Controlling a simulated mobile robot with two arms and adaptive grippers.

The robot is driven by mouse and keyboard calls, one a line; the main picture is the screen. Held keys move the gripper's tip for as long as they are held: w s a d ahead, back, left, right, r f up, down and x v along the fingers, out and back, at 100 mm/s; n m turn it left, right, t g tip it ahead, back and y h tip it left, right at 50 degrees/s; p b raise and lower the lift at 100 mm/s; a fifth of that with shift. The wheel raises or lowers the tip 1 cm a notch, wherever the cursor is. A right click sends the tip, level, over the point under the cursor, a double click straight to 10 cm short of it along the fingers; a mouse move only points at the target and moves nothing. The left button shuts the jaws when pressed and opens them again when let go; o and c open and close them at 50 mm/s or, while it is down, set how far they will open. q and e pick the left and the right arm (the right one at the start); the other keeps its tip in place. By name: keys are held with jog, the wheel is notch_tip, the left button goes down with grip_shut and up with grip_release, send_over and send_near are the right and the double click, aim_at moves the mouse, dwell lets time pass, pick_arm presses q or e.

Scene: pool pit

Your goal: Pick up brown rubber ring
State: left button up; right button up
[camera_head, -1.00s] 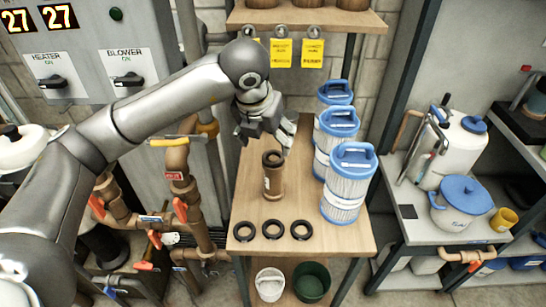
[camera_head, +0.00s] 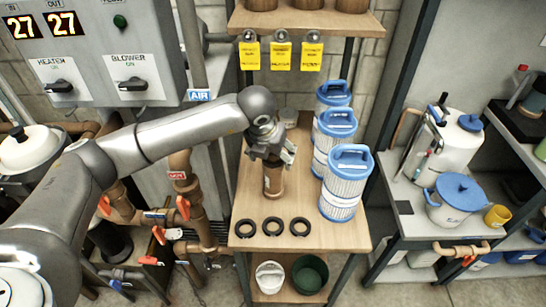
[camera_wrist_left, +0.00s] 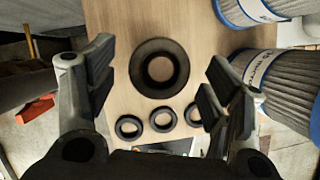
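A brown upright cylinder (camera_head: 272,182) stands on the wooden table, with a label on its side. Its wide dark brown ring-shaped top (camera_wrist_left: 160,68) shows from above in the left wrist view; the left gripper hides that top in the head view. Three smaller dark rings lie flat in a row near the table's front edge: left (camera_head: 245,229), middle (camera_head: 272,226) and right (camera_head: 299,226). In the left wrist view a finger partly covers the right one. My left gripper (camera_head: 270,154) is open above the cylinder, its fingers (camera_wrist_left: 161,85) apart on either side of the top. My right gripper is out of view.
Several blue-topped filter cartridges (camera_head: 345,185) stand close on the table's right. A shelf with yellow tags (camera_head: 281,56) hangs behind. Pipes (camera_head: 187,190) run left of the table. A grey bench (camera_head: 408,208) holds a blue-lidded pot (camera_head: 455,196).

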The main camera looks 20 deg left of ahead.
pick_arm(q)
jog(key=c, duration=0.8)
jog(key=shift+o, duration=0.2)
jog(key=shift+r, duration=0.15)
jog(key=shift+r+b, duration=0.55)
jog(key=shift+b, duration=0.15)
jog(key=s+a+r+b, duration=0.2)
jog(key=s+r+b, duration=0.1)
jog(key=s+r, duration=0.3)
jog(key=s+a+r+b, duration=0.2)
jog(key=s+r, duration=0.3)
jog(key=s, duration=0.2)
jog(key=shift+a+r+b, duration=0.35)
jog(key=shift+a+b, duration=0.05)
